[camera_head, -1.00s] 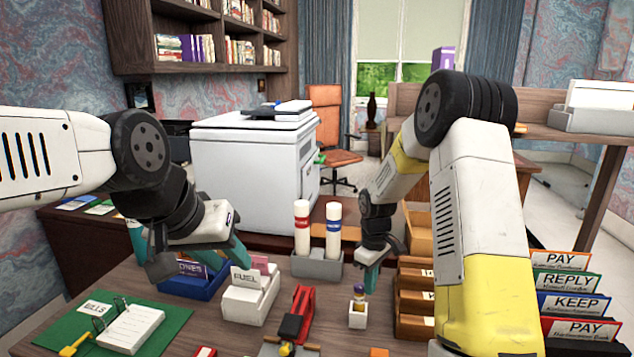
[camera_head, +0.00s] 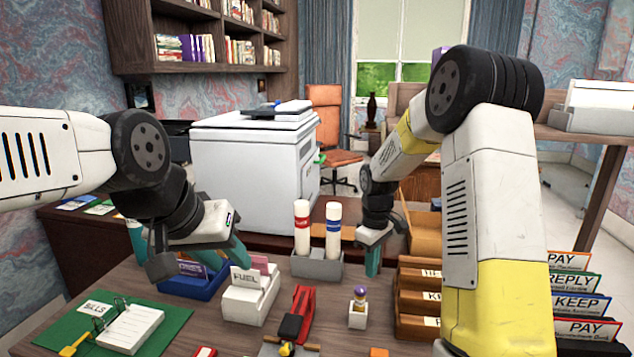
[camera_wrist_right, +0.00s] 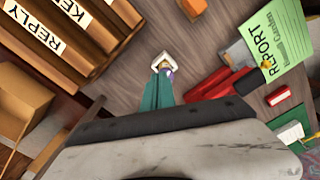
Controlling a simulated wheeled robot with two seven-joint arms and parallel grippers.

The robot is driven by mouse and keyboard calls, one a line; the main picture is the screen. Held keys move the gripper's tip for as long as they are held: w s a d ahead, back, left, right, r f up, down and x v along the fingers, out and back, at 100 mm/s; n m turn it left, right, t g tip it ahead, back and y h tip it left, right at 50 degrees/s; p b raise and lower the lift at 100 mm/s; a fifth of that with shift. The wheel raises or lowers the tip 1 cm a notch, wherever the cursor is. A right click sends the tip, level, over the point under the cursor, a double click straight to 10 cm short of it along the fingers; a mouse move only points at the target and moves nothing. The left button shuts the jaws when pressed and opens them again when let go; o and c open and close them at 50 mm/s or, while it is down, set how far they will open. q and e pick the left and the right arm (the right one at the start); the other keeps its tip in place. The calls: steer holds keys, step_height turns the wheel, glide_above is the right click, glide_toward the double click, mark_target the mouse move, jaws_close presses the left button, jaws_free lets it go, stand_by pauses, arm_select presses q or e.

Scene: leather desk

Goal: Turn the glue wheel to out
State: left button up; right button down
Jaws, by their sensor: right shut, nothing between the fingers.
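The glue (camera_head: 360,296), a small stick with a purple part and a pale top, stands upright in a small white holder (camera_head: 357,319) on the desk. It also shows in the right wrist view (camera_wrist_right: 167,71), just beyond the fingertips. My right gripper (camera_head: 372,268) has its teal fingers together and empty. It hangs above and behind the glue, apart from it in the head view. My left gripper (camera_head: 190,252) has its teal fingers spread wide over the blue card box (camera_head: 185,288). The wheel's setting and any marking on it are too small to read.
Wooden letter trays (camera_head: 418,302) stand right of the glue. A red stapler (camera_head: 298,316) lies to its left. A grey holder (camera_head: 317,265) with two white tubes and a white FUEL box (camera_head: 248,302) stand behind and left.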

step_height(320, 180, down, 6)
steer(key=s+a, duration=0.1)
steer(key=shift+s+f, duration=0.15)
steer(key=shift+s, duration=0.2)
stand_by(0.3)
steer(key=shift+w+a, duration=0.25)
steer(key=shift+w, duration=0.3)
stand_by(0.9)
steer(key=shift+w+d, duration=0.5)
steer(key=shift+w, duration=0.05)
stand_by(0.6)
steer(key=shift+d, duration=0.1)
step_height(320, 180, up, 6)
steer(key=shift+s+d, duration=0.15)
steer(key=shift+d, duration=0.1)
stand_by(0.7)
